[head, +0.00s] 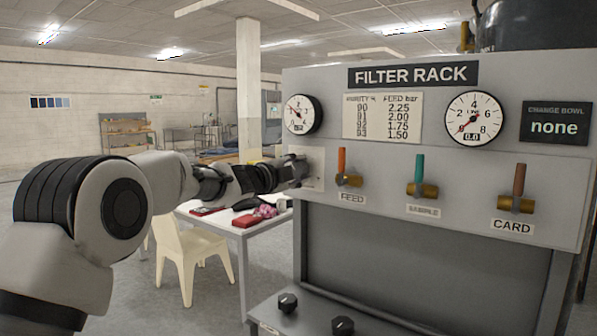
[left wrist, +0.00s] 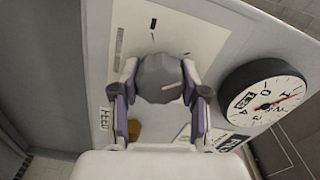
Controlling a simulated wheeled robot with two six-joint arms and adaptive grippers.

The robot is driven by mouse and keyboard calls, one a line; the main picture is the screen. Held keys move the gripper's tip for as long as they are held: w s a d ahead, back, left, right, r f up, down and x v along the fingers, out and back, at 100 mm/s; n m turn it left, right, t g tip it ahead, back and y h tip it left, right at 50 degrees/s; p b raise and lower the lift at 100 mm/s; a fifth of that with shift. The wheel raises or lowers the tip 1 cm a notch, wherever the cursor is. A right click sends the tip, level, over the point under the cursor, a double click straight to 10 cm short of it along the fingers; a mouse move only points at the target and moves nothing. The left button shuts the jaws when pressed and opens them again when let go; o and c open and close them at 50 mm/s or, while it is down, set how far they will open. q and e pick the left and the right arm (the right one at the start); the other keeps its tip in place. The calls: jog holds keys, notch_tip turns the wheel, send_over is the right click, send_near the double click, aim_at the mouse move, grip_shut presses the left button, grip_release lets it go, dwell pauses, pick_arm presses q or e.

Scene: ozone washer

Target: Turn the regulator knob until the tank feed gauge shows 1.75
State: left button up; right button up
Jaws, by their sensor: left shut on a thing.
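The grey regulator knob (left wrist: 160,78) sits on a pale plate on the panel, with a white mark on its face. My left gripper (head: 300,172) reaches the panel's left part in the head view and hides the knob there. In the left wrist view my left gripper (left wrist: 160,98) has its two fingers closed on the knob's sides. A small round gauge (head: 302,114) is above it, probably the feed gauge; it also shows in the left wrist view (left wrist: 265,95). Its window digits are too small to read surely. My right gripper is out of view.
The FILTER RACK panel (head: 418,75) carries a larger gauge (head: 474,118) reading 0.0, a card (head: 383,117) listing feed values, and three valves with orange, green and brown handles (head: 341,160). A table (head: 239,229) and cream chair (head: 190,255) stand behind my left arm.

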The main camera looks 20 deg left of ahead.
pick_arm(q)
jog(key=shift+r, duration=0.15)
jog(key=o, duration=1)
jog(key=shift+o, duration=0.8)
jog(key=shift+w, duration=0.15)
jog(key=v, duration=1.2)
